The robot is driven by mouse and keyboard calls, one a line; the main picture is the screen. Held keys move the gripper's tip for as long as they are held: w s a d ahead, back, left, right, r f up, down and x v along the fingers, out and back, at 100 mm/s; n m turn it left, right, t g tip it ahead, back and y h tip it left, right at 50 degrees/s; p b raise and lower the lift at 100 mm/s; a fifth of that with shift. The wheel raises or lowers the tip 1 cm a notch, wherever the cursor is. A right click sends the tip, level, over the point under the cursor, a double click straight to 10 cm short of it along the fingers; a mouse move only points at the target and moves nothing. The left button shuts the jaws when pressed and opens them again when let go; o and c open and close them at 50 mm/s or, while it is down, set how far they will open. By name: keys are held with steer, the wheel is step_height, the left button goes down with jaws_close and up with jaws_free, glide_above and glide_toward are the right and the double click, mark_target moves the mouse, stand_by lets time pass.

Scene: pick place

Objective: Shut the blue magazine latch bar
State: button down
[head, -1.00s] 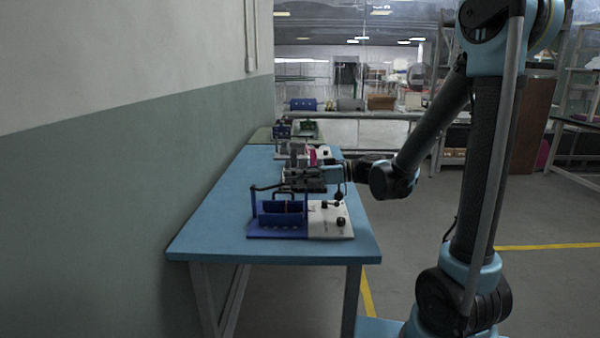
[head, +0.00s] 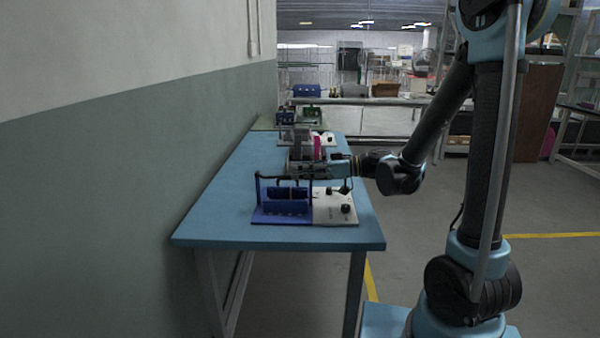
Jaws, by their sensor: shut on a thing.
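The blue magazine (head: 270,217) stands on a blue and white base plate near the front end of the table in the head view. It has upright posts and a blue trough between them. The dark latch bar (head: 268,177) runs across the top of the posts, roughly level. My gripper (head: 298,171) reaches in from the right, above the magazine, and is shut on the bar. The fingers are small and dark here, so the exact grip point is hard to make out.
The white half of the plate (head: 335,214) carries black knobs (head: 346,209). The blue table (head: 210,225) is bare in front and to the left, beside the wall (head: 140,180). Behind my gripper stand a grey and magenta item (head: 317,149) and another device (head: 305,117).

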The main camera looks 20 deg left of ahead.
steer(key=c, duration=1.8)
jaws_free()
steer(key=shift+d, duration=0.1)
steer(key=shift+v, duration=6)
steer(key=shift+w+f, duration=0.1)
steer(key=s+d+f+m+h, duration=0.1)
steer(key=d, duration=0.1)
steer(key=s+d+f+m+t+h, duration=0.1)
steer(key=m, duration=0.1)
steer(key=d+f+m+t+h, duration=0.1)
steer(key=d+f+m+h, duration=0.1)
steer(key=shift+s+d, duration=0.3)
steer(key=shift+s, duration=0.1)
steer(key=s+d+f+m+t+h, duration=0.1)
steer(key=s+d+f+m+h, duration=0.2)
steer(key=d, duration=0.5)
steer(key=s+d+f+m+t+h, duration=0.1)
steer(key=s+d+f+m+h, duration=0.2)
steer(key=d, duration=0.6)
steer(key=s+d+f+m+t+h, duration=0.1)
steer(key=s+d+f+m+h, duration=0.3)
steer(key=d, duration=0.5)
steer(key=shift+s+m+t+h, duration=0.15)
steer(key=shift+m+h, duration=0.4)
steer(key=shift+m, duration=0.2)
steer(key=shift+s+m+t+h, duration=0.15)
steer(key=shift+m+h, duration=0.4)
steer(key=shift+m, duration=0.2)
